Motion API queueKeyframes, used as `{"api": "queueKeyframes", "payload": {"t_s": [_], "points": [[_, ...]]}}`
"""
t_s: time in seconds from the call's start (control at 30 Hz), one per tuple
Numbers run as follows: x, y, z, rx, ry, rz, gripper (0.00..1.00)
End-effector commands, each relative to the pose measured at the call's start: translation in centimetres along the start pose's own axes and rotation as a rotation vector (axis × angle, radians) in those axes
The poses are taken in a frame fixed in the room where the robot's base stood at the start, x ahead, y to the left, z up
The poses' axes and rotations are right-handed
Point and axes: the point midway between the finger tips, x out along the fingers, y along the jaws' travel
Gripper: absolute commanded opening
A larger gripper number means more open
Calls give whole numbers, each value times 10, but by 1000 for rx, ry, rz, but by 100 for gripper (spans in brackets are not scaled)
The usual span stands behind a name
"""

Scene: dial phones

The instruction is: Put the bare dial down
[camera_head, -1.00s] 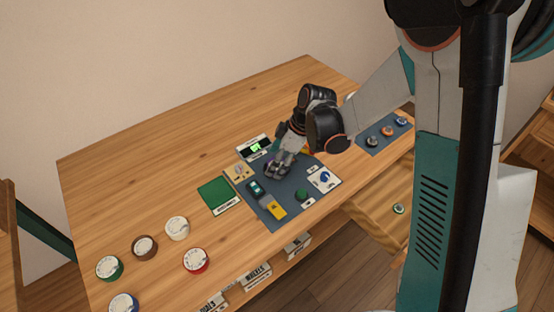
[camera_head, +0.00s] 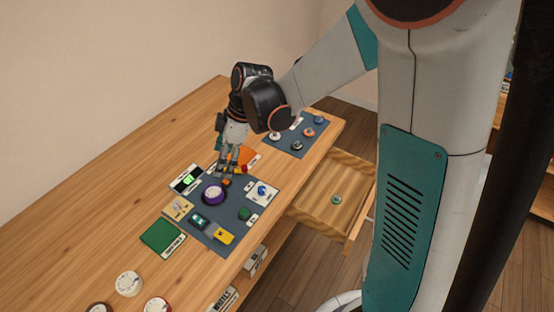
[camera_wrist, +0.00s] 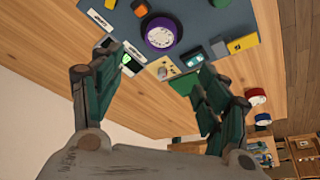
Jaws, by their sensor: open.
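A purple dial with a white face (camera_head: 214,193) lies flat on the blue-grey mat (camera_head: 206,222). I take it for the bare dial. It also shows in the wrist view (camera_wrist: 161,34), beyond the fingers and clear of them. My gripper (camera_head: 228,174) is above the mat, behind and right of the dial in the head view. In the wrist view my gripper (camera_wrist: 160,80) has its two fingers spread wide with nothing between them.
A yellow block (camera_head: 224,237), a green round piece (camera_head: 244,213) and a white card with a blue piece (camera_head: 262,191) share the mat. A green pad (camera_head: 162,239) lies to the left.

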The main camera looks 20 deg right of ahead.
Motion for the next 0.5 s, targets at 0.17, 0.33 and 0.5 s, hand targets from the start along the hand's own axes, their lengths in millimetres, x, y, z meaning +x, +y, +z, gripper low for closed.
{"api": "queueKeyframes", "payload": {"t_s": [0.17, 0.33, 0.5], "points": [[-48, -21, 9, 194, -22, 97, 69], [-89, -45, 22, 395, -24, 203, 69], [-122, -71, 38, 588, -3, 310, 69]]}}
